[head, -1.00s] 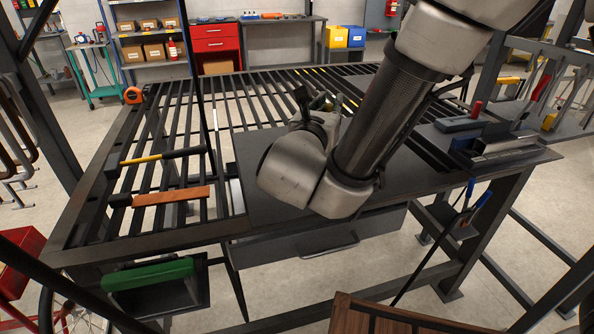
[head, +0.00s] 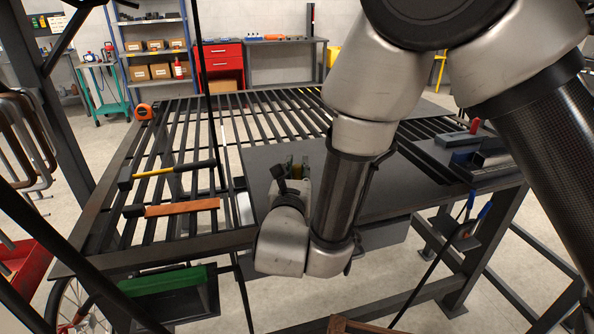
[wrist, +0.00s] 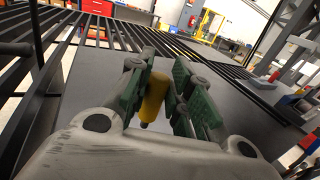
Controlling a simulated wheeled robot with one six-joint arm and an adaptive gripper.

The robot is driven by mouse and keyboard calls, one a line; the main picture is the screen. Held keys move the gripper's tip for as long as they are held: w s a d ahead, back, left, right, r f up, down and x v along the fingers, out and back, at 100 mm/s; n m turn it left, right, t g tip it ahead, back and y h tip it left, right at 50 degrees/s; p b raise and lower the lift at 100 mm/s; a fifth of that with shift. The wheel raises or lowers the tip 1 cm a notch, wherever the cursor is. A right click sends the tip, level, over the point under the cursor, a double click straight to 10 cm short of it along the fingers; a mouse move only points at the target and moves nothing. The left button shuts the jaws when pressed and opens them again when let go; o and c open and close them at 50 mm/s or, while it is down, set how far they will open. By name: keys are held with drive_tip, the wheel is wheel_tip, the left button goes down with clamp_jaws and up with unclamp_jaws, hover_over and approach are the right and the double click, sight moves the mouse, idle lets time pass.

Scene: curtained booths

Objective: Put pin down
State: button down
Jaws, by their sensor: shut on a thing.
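The pin (wrist: 153,97) is a yellow cylinder with a narrower dark lower end. It stands roughly upright between the green pads of my gripper (wrist: 164,66) in the wrist view. My gripper is shut on it. In the head view my gripper (head: 297,166) is over the dark flat plate (head: 385,205) of the workbench, near its left part. Only a small yellow bit of the pin shows there, the rest being hidden by the gripper and wrist. I cannot tell whether the pin's lower end touches the plate.
On the slatted bench left of the plate lie a hammer (head: 168,173), a wooden-handled brush (head: 180,208) and an orange tape measure (head: 144,112). A vise-like metal block (head: 490,160) sits at the right end. The plate right of my arm looks clear.

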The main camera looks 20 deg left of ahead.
drive_tip(key=shift+f, duration=0.2)
drive_tip(key=shift+f, duration=0.1)
drive_tip(key=c, duration=1.3)
unclamp_jaws()
drive_tip(key=shift+f, duration=0.1)
